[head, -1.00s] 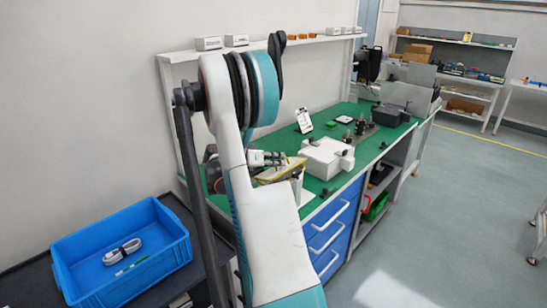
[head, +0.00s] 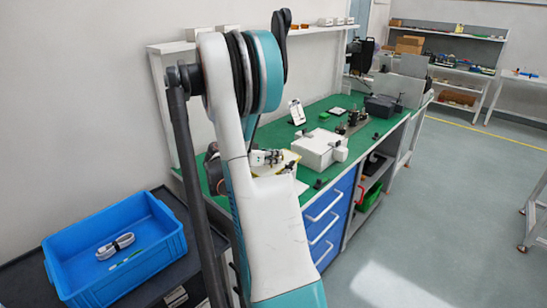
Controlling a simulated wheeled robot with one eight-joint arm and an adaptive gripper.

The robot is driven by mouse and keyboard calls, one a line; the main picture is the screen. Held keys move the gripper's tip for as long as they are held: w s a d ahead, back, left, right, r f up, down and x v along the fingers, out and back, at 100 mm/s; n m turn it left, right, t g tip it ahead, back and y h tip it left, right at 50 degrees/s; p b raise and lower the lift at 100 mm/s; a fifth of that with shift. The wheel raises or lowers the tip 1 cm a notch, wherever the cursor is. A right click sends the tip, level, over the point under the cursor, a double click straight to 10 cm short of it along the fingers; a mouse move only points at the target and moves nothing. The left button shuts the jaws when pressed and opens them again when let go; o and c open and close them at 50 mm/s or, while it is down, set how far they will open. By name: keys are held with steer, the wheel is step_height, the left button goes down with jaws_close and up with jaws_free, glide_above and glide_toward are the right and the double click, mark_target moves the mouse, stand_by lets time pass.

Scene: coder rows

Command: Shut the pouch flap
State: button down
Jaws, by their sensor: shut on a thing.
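The pouch (head: 290,158) is a small pale-yellow shape on the green bench, just left of the white box. My arm hides much of it, and the flap's exact angle is too small to tell. My gripper (head: 277,157), white and black, is at the pouch's upper left side, low over the bench. It is shut on what looks like the pouch flap; its fingertips are small and partly hard to make out.
A white box (head: 318,148) stands close right of the pouch. Behind it are a phone-like stand (head: 297,112), small dark fixtures (head: 352,120) and a dark case (head: 383,106). A blue bin (head: 75,243) with a coiled cable (head: 115,245) stands at left.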

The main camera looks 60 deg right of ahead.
steer(key=shift+s+f, duration=0.1)
steer(key=c, duration=2)
jaws_free()
steer(key=shift+w+a+r, duration=0.25)
steer(key=shift+w+a, duration=0.05)
steer(key=shift+a, duration=0.15)
steer(key=v, duration=1.1)
steer(key=shift+s, duration=0.1)
